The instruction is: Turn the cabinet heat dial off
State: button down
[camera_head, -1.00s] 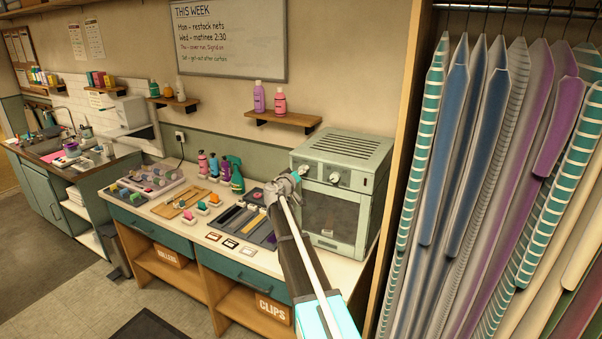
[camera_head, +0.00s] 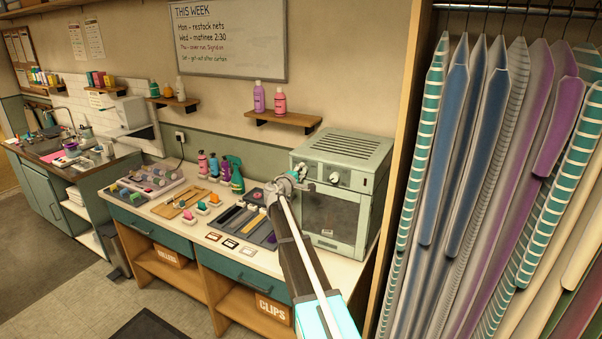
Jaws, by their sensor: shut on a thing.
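The cabinet (camera_head: 336,200) is a pale green metal box with a vented top and a dark front window, standing at the right end of the counter. On the upper part of its front, a round heat dial (camera_head: 335,178) with a white face shows right of my gripper. My gripper (camera_head: 299,172) is at the upper left of the cabinet front, shut on a knob there. The knob is mostly hidden by my gripper, so its setting cannot be told. My arm reaches up from the bottom of the view and covers part of the counter.
Left of my arm, the counter holds a dark tray (camera_head: 245,222) of combs, several bottles (camera_head: 214,166) and a roller tray (camera_head: 148,182). A shelf (camera_head: 284,120) with two bottles hangs above. Garments (camera_head: 470,170) hang close on the right.

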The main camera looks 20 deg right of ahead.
jog(key=n, duration=0.4)
jog(key=shift+n, duration=0.4)
jog(key=n, duration=0.3)
jog(key=c, duration=1.4)
grip_release()
jog(key=shift+n, duration=0.4)
jog(key=c, duration=1.4)
grip_release()
jog(key=shift+c, duration=1.2)
grip_release()
jog(key=shift+a, duration=0.1)
jog(key=v, duration=1.1)
jog(key=shift+s+a, duration=0.3)
